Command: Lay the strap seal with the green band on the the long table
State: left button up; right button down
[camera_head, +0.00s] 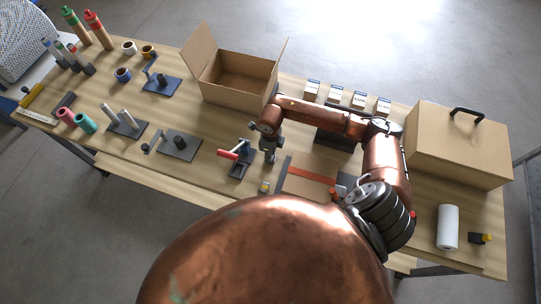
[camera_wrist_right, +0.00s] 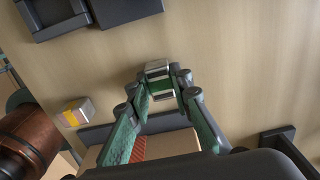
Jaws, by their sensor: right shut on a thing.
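My right gripper (camera_head: 269,159) reaches down over the middle of the long table (camera_head: 207,172), between the open carton and the near edge. In the right wrist view the right gripper (camera_wrist_right: 161,90) is shut on a small metallic strap seal with a green band (camera_wrist_right: 158,72), with bare wood behind it. I cannot tell whether the seal touches the table. A second seal with a yellow band (camera_wrist_right: 75,113) lies on the table nearby; it also shows in the head view (camera_head: 265,187). My left gripper is not in view.
A red-handled tool (camera_head: 238,156) stands just left of the right gripper. A flat carton with a red strip (camera_head: 311,177) lies to its right. An open carton (camera_head: 236,94) is behind, and a closed carton with a black handle (camera_head: 455,145) stands at right. Small boxes line the back.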

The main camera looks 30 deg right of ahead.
jog(key=shift+f, duration=0.1)
jog(key=c, duration=2.2)
grip_release()
jog(key=shift+f, duration=0.1)
jog(key=o, duration=0.5)
jog(key=shift+c, duration=0.2)
jog(key=shift+r, duration=0.25)
notch_tip(320, 180, up, 12)
jog(key=b, duration=0.1)
jog(key=shift+b, duration=0.35)
